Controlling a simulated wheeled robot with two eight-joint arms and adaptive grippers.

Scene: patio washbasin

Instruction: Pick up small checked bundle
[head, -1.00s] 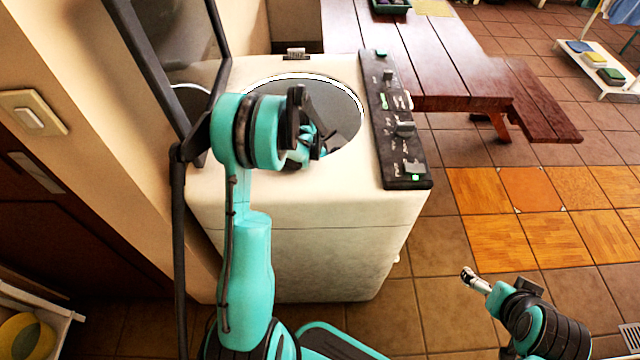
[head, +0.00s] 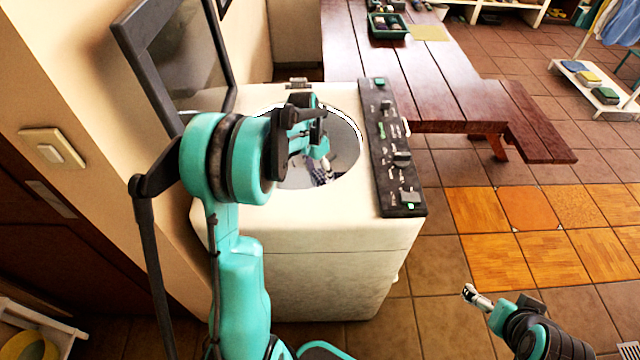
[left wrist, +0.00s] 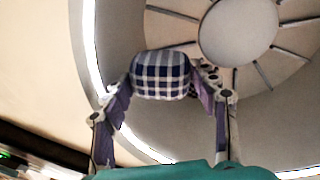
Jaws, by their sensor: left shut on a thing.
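The small checked bundle (left wrist: 160,72), dark blue and white, is between the two fingers of my left gripper (left wrist: 165,88) in the left wrist view. The fingers are shut on its sides. In the head view, my left gripper (head: 322,165) reaches into the round opening of the white washing machine (head: 310,245). Part of the bundle (head: 321,177) shows there below my wrist, inside the opening. My right gripper (head: 468,293) is low at the right, away from the machine; its finger state is unclear.
The raised dark lid (head: 185,55) stands left of the opening, close to my left arm. A control panel (head: 395,150) runs along the machine's right side. A wooden table (head: 440,80) with a green crate (head: 388,30) stands behind. The tiled floor at right is open.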

